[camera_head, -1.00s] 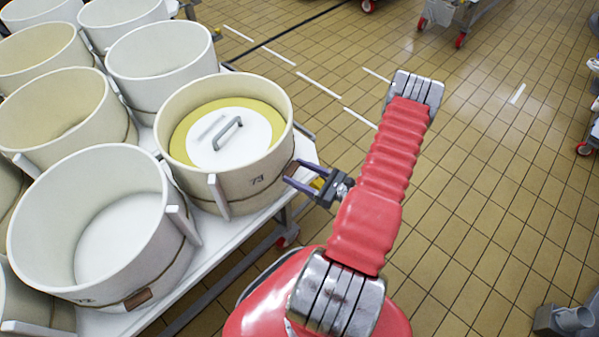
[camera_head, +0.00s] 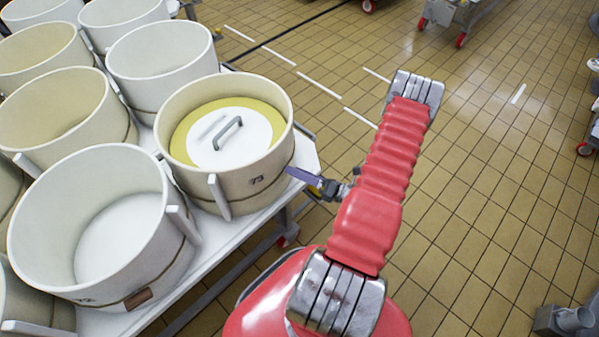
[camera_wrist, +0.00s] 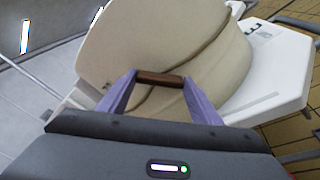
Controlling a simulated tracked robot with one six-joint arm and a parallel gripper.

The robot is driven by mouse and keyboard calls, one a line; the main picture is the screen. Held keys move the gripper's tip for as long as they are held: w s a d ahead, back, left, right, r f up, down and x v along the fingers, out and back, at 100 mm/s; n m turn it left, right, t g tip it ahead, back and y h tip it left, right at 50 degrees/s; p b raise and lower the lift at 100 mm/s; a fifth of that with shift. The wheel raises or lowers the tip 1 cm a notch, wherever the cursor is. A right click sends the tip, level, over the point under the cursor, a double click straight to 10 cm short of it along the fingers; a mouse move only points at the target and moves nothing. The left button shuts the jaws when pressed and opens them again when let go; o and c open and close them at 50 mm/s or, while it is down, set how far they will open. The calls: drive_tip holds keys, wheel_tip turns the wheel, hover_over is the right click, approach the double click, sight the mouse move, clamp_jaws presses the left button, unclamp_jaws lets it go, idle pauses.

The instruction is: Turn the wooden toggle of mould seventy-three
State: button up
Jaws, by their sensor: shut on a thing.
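Mould seventy-three (camera_head: 232,182) is a cream round tub marked 73, at the table's right edge in the head view. It holds a yellow ring and a white lid (camera_head: 205,150) with a grey handle. My gripper (camera_head: 289,171) reaches its right side from the right. In the wrist view, the mould (camera_wrist: 150,40) appears tilted, and the brown wooden toggle (camera_wrist: 160,79) spans the gap between the two purple fingertips. My gripper (camera_wrist: 160,82) is shut on the toggle, one finger at each end. The toggle is hidden in the head view.
Several other cream moulds (camera_head: 95,165) crowd the white table (camera_head: 240,222) to the left. One empty mould at the front has its own brown toggle (camera_head: 137,298). Tiled floor (camera_head: 500,210) lies open to the right, with wheeled frames beyond.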

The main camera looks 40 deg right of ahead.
drive_tip(key=shift+f+m, duration=0.15)
drive_tip(key=shift+m, duration=3.65)
drive_tip(key=o, duration=1.1)
drive_tip(key=shift+c, duration=0.2)
drive_tip(key=v, duration=1.3)
drive_tip(key=shift+s, duration=0.4)
drive_tip(key=shift+d, duration=0.1)
